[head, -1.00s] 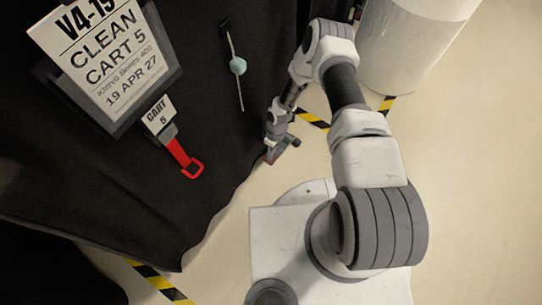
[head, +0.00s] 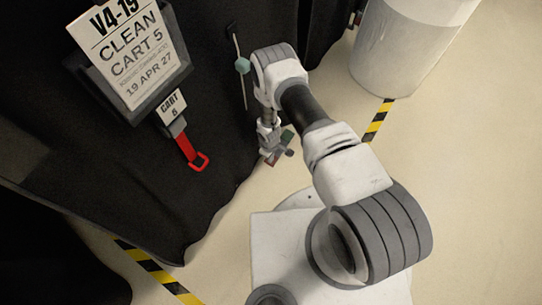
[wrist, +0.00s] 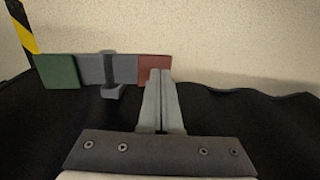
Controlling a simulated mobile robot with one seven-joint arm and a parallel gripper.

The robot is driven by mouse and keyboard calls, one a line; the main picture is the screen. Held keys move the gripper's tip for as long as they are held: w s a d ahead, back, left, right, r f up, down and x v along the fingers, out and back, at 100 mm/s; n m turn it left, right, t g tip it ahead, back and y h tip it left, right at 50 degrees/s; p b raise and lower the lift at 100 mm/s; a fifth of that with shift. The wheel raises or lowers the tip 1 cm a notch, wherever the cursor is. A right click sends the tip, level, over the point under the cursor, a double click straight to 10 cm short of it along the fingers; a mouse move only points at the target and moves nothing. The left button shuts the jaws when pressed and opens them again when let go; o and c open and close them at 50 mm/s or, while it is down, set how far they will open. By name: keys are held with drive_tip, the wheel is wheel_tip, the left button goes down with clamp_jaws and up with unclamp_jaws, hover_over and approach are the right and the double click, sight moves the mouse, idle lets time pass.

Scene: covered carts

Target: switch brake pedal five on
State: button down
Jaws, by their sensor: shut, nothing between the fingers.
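The brake pedal (wrist: 108,70) of cart five shows in the wrist view as a flat bar low at the black cover's edge. Its left end is green (wrist: 60,71), its middle grey, its right end red (wrist: 149,69). A grey post stands out from its middle. My gripper (wrist: 160,72) is shut and empty, its tips overlapping the red end; I cannot tell if they touch it. In the head view the pedal's green end (head: 287,133) shows beside my wrist, low by the cover.
A "CLEAN CART 5" sign (head: 129,55) and a red strap (head: 190,152) hang on the black cover (head: 95,165). A teal bead (head: 242,65) sits on a thin rod. A white drum (head: 405,50) stands at the upper right. Pale floor is clear at right.

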drive_tip(key=shift+a+f+t+h, duration=0.15)
drive_tip(key=shift+f+t+h, duration=0.15)
drive_tip(key=shift+f+t, duration=0.15)
drive_tip(key=shift+s+a+f+b, duration=0.2)
drive_tip(key=shift+f+b, duration=0.15)
drive_tip(key=shift+b, duration=0.3)
idle(0.3)
drive_tip(key=shift+r, duration=0.15)
